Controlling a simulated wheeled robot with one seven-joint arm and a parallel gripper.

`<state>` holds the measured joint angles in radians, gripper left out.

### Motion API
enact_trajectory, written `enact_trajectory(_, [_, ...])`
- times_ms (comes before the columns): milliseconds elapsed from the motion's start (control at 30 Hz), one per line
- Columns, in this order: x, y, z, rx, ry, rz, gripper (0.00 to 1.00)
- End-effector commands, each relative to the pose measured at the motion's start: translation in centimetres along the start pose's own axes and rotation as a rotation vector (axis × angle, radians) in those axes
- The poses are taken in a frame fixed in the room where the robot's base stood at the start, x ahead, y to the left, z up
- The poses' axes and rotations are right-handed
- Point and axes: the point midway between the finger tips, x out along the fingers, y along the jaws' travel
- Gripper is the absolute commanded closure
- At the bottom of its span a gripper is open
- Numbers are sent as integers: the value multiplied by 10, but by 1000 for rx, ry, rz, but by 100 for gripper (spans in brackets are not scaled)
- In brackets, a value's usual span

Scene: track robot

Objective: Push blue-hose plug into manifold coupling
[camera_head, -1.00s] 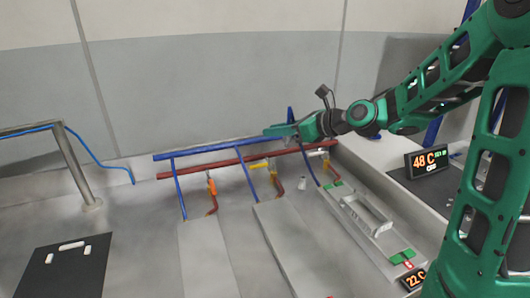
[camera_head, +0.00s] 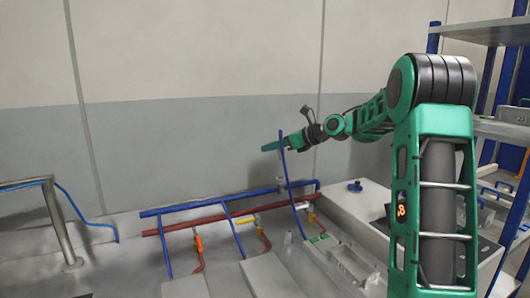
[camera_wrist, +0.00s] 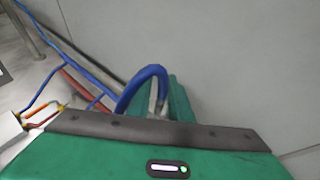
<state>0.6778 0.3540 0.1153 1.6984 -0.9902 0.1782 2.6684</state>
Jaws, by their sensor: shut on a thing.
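My gripper (camera_head: 272,147) is high in front of the wall, above the pipe manifold. It is shut on the end of the blue hose (camera_head: 290,170), which hangs down from it toward the pipes. In the wrist view the blue hose (camera_wrist: 146,78) arches over beside the green fingers (camera_wrist: 168,102). A grey plug end (camera_wrist: 153,100) shows beneath the arch; its tip is hidden by the gripper. The manifold has a blue pipe (camera_head: 190,206) above a red pipe (camera_head: 183,227). A small grey fitting (camera_head: 281,184) stands at the blue pipe, below and apart from my gripper; it looks like the coupling.
A metal rail (camera_head: 55,215) with another blue hose is at left. Shelving (camera_head: 480,35) stands at right. The space around my gripper is clear.

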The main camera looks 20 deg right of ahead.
Motion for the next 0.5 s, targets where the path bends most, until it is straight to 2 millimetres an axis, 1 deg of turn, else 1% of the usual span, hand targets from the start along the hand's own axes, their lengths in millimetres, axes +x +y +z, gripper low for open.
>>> enact_trajectory(133, [-1, 0, 0, 4, 1, -16, 100])
enact_trajectory(367, [4, -1, -14, 6, 0, -16, 100])
enact_trajectory(500, [9, -1, -26, 6, 1, -16, 100])
